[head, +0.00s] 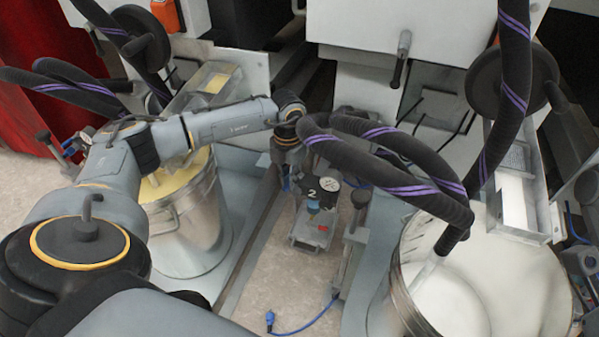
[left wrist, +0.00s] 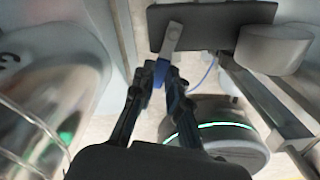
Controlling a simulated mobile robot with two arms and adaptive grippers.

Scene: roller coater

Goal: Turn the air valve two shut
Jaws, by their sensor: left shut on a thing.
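Air valve two (head: 310,190) is the dark block marked "2" in the middle of the head view. A round gauge (head: 328,182) and a blue knob (head: 313,207) sit on it. In the left wrist view its metal lever (left wrist: 172,38) with a blue grip (left wrist: 160,73) extends from a dark plate (left wrist: 205,14). My left gripper (left wrist: 156,80) is shut on the blue grip, one finger on each side. In the head view my left gripper (head: 287,178) is at the valve's left side, its fingertips partly hidden. My right gripper is not in view.
A metal drum (head: 187,225) of yellow liquid stands left, and a larger drum of white liquid (head: 480,275) right. Thick black hoses (head: 390,175) hang over the valve's right side. A blue air line (head: 300,328) lies on the floor below.

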